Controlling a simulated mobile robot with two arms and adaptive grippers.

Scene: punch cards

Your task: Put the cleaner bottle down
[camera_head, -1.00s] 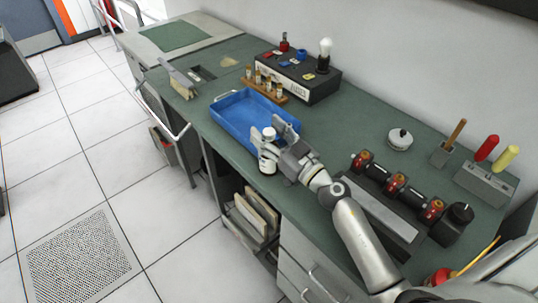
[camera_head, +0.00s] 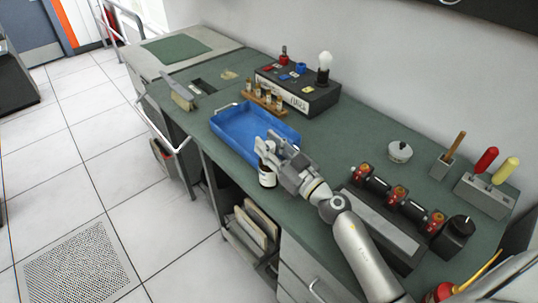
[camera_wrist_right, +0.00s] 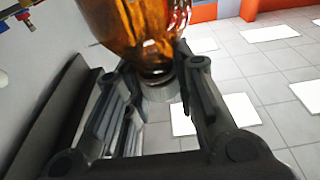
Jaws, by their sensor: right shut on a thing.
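The cleaner bottle (camera_head: 267,178) is amber-brown with a white label. In the head view it is at the front edge of the green workbench, just in front of the blue tray. My right gripper (camera_head: 272,150) is shut on it near the top and hides its upper part. In the right wrist view the amber body of the bottle (camera_wrist_right: 145,25) and its pale cap or neck show between the two dark fingers. I cannot tell whether the bottle's base touches the bench. My left gripper is not in view.
The blue tray (camera_head: 228,124) lies behind the bottle, with a rack of small vials (camera_head: 263,100) and a control box (camera_head: 300,92) beyond. A row of red-and-black valves (camera_head: 397,192) stands to the right. Open shelves and drawers are below the bench edge.

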